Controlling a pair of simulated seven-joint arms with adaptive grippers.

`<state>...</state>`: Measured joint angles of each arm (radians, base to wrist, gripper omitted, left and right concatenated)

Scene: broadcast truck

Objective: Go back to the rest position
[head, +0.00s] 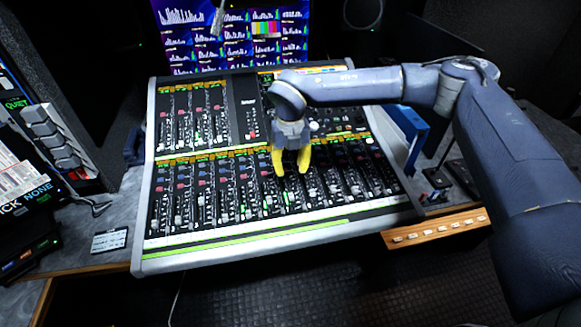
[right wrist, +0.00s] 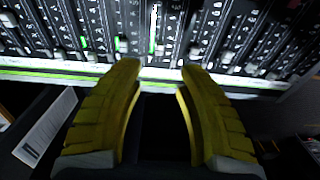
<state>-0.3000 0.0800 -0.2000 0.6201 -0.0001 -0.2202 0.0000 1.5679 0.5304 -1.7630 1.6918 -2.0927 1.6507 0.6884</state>
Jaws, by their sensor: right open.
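My right gripper (head: 291,168) has yellow fingers and hangs over the middle of the mixing console (head: 280,217), above its lower bank of faders. In the right wrist view the two yellow fingers (right wrist: 160,75) stand apart with nothing between them. The console's fader rows (right wrist: 180,30) and its front edge with a green stripe show beyond the fingertips. I cannot tell whether the fingertips touch the console. My right arm reaches in from the right side of the head view. My left gripper is not in view.
A monitor wall (head: 235,35) stands behind the console. A blue binder (head: 413,135) stands at its right, near my forearm. A panel with a row of buttons (head: 435,231) is at the right front. A small white-labelled card (head: 109,241) lies on the left desk.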

